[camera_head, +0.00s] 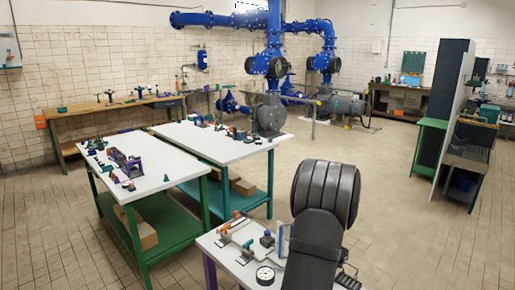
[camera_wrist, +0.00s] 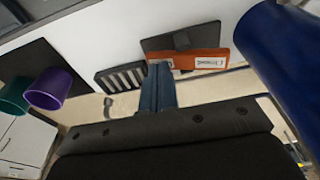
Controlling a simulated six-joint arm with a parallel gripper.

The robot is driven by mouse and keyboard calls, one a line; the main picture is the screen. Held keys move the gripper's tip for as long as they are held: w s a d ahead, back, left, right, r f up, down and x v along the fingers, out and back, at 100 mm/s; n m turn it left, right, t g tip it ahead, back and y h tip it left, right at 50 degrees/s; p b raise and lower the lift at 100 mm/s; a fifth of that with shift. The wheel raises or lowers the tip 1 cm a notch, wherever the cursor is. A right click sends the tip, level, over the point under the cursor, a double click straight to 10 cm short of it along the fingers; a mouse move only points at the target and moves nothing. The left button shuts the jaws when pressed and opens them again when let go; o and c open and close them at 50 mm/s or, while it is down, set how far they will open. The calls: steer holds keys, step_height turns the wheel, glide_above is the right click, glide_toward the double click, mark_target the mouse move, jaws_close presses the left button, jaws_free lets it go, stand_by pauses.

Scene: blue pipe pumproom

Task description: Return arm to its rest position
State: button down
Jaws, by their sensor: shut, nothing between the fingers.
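My gripper (camera_wrist: 158,75) shows in the wrist view as two blue-grey fingers pressed together, pointing up the picture from a wide black body. Nothing is between them. The fingertips appear close to an orange labelled block (camera_wrist: 200,60) and a black slotted piece (camera_wrist: 122,78); I cannot tell if they touch. In the head view my dark ribbed arm rises at the front table's right side, and the gripper's fingers are hidden there.
The front white table (camera_head: 222,262) holds a round gauge (camera_head: 265,275) and small fittings. Two longer white tables stand behind. The wrist view shows a purple cup (camera_wrist: 50,90), a green cup (camera_wrist: 14,97) and a large blue cylinder (camera_wrist: 285,60).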

steer(key=shift+r, duration=4.9)
steer(key=w+a+r+n, duration=0.1)
steer(key=w+a, duration=0.3)
steer(key=a, duration=0.4)
steer(key=w+a+r+n+y, duration=0.1)
steer(key=w+a+r, duration=0.3)
steer(key=a, duration=0.5)
steer(key=shift+w+a+n+g, duration=0.15)
steer(key=shift+n+g, duration=0.15)
steer(key=shift+n, duration=0.5)
